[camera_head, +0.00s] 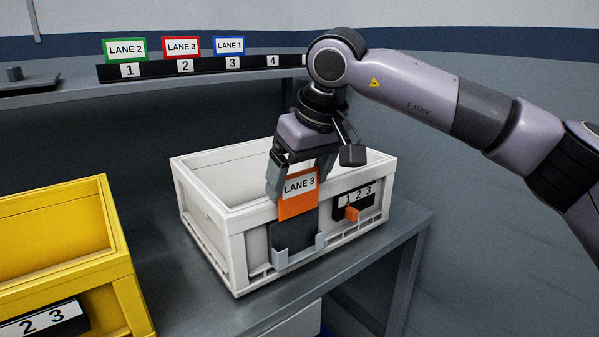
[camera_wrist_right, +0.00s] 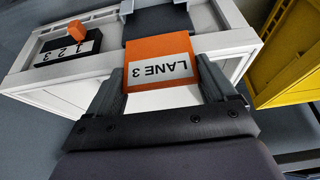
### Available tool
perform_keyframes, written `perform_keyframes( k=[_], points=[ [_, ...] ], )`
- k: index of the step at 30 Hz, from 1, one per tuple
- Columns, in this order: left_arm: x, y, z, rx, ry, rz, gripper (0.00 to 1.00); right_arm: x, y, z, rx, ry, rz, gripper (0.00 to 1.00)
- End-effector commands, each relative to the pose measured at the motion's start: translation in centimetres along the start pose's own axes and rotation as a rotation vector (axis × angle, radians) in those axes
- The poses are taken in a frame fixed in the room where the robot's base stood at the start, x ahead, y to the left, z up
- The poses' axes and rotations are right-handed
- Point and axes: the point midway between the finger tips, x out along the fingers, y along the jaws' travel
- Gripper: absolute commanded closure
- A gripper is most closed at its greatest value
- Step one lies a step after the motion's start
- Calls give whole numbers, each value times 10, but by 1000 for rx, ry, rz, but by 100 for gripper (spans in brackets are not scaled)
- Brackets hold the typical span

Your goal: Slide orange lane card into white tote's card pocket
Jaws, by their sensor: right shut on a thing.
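The orange lane card (camera_head: 298,207), labelled LANE 3, is upright at the front face of the white tote (camera_head: 240,217). My right gripper (camera_head: 300,178) comes from above and is shut on the card's side edges. The dark card pocket (camera_head: 295,237) with grey side rails sits on the tote's front, and the card's lower edge is at its top. I cannot tell how far the card is inside. In the right wrist view the card (camera_wrist_right: 160,50) lies between the fingers, with the dark pocket (camera_wrist_right: 157,22) beyond it. My left gripper is not in view.
A black 1 2 3 plate with an orange slider (camera_head: 352,213) is right of the pocket. A yellow tote (camera_head: 115,270) stands at left. A shelf behind holds a numbered rack (camera_head: 200,67) with green, red and blue cards. The grey bench (camera_head: 190,310) is bare between the totes.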

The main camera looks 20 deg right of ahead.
Motion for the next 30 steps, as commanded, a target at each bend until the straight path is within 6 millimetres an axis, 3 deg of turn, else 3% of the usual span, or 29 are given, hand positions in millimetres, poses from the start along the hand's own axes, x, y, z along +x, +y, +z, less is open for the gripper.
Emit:
perform_keyframes(
  k=[29,30],
  points=[
    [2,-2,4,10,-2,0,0,8,0,3,1,-1,0,45],
    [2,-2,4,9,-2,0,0,8,0,3,1,-1,0,3]
  ],
)
